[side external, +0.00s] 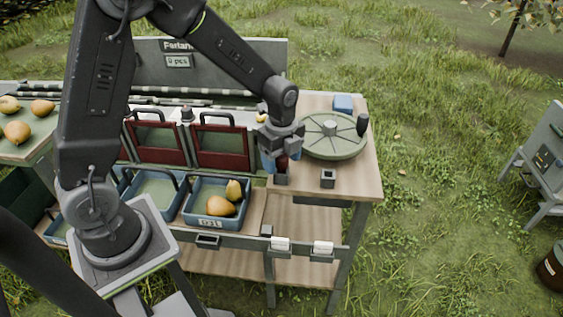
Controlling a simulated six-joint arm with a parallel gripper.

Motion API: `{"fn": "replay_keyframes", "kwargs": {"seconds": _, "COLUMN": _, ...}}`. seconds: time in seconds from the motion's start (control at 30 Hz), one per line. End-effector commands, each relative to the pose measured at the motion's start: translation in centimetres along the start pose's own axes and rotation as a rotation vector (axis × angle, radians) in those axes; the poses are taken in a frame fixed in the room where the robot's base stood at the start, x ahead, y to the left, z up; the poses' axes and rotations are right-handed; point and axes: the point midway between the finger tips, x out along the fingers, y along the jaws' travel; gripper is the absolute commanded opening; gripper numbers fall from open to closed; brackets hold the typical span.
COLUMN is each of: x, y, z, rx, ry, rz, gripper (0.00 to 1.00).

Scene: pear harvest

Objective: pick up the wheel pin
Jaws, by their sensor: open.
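My gripper (280,160) points down over the right part of the wooden bench, left of the green wheel. Its jaws are open. A small dark red piece (283,163), which looks like the head of the wheel pin, shows between or just behind the fingers, above a dark grey holder (281,179). The fingers hide most of it, and I cannot tell whether they touch it. The green round wheel (345,147) lies flat, with a dark upright knob (362,124) at its right rim. A second square holder (328,178) with a dark opening stands in front of the wheel.
A blue block (343,102) sits behind the wheel. Blue crates are at the left; one crate (202,225) holds two pears. Dark red framed gates (222,147) stand behind them. The bench top (361,181) is bare at the front right.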

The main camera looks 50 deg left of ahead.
Motion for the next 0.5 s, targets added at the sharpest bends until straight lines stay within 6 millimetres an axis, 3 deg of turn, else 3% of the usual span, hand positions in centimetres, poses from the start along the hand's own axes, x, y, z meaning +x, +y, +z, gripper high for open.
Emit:
{"fn": "replay_keyframes", "kwargs": {"seconds": 0.07, "x": -0.03, "y": 0.0, "z": 0.0, "rx": 0.0, "ry": 0.0, "rz": 0.0, "gripper": 0.67}}
{"fn": "replay_keyframes", "kwargs": {"seconds": 0.5, "x": -0.07, "y": 0.0, "z": 0.0, "rx": 0.0, "ry": 0.0, "rz": 0.0, "gripper": 0.26}}
